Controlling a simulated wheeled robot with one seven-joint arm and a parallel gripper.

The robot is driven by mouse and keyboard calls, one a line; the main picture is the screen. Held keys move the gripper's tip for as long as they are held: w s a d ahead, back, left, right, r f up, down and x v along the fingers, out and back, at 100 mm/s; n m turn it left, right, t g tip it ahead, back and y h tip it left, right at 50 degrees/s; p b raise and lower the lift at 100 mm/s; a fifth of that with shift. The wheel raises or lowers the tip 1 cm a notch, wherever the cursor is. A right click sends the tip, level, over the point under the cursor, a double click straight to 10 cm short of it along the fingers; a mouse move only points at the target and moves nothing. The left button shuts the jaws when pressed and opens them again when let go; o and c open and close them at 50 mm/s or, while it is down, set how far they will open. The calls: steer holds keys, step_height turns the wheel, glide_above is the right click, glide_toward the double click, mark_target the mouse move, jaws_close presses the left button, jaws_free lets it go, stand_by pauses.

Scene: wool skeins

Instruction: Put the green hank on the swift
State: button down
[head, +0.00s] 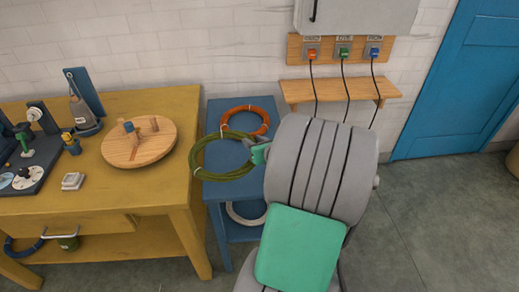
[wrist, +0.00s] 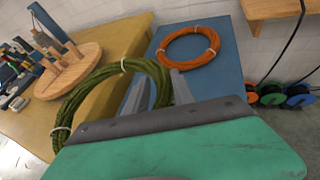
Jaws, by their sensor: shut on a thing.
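The green hank (head: 193,160) is an olive ring with pale ties. My gripper (head: 256,150) is shut on its right side, at the blue side table. In the wrist view the hank (wrist: 72,98) runs from between my gripper's fingers (wrist: 158,92) out to the left, over the yellow bench's edge. I cannot tell how high it hangs above the blue top. The swift is a round wooden disc (head: 115,150) with several upright pegs on the yellow bench, left of the hank. It also shows in the wrist view (wrist: 50,88), with nothing around its pegs.
An orange hank (head: 249,107) lies on the blue table (head: 218,104), behind the green one. A pale hank (head: 236,217) is on its lower shelf. Tools stand on a dark board (head: 42,160) at the yellow bench's (head: 130,198) left. Cables hang from wall plugs (head: 343,52) at the right.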

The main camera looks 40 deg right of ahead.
steer(key=w+d+f, duration=0.1)
steer(key=d+f, duration=0.1)
steer(key=w+d+f+b, duration=0.1)
steer(key=d+f, duration=0.1)
steer(key=d, duration=0.1)
steer(key=w+d+f+b, duration=0.1)
steer(key=d+f, duration=0.1)
steer(key=f, duration=0.1)
steer(key=shift+d, duration=0.15)
steer(key=f, duration=0.1)
steer(key=f+b, duration=0.1)
steer(key=f, duration=0.1)
steer(key=shift+d+f, duration=0.2)
steer(key=shift+f, duration=0.05)
steer(key=shift+s+a+f, duration=0.1)
steer(key=shift+f, duration=0.05)
steer(key=c, duration=1.1)
jaws_free()
steer(key=shift+a+f, duration=0.1)
steer(key=shift+f, duration=0.25)
steer(key=shift+o, duration=0.2)
steer(key=shift+r, duration=0.1)
steer(key=shift+r, duration=0.15)
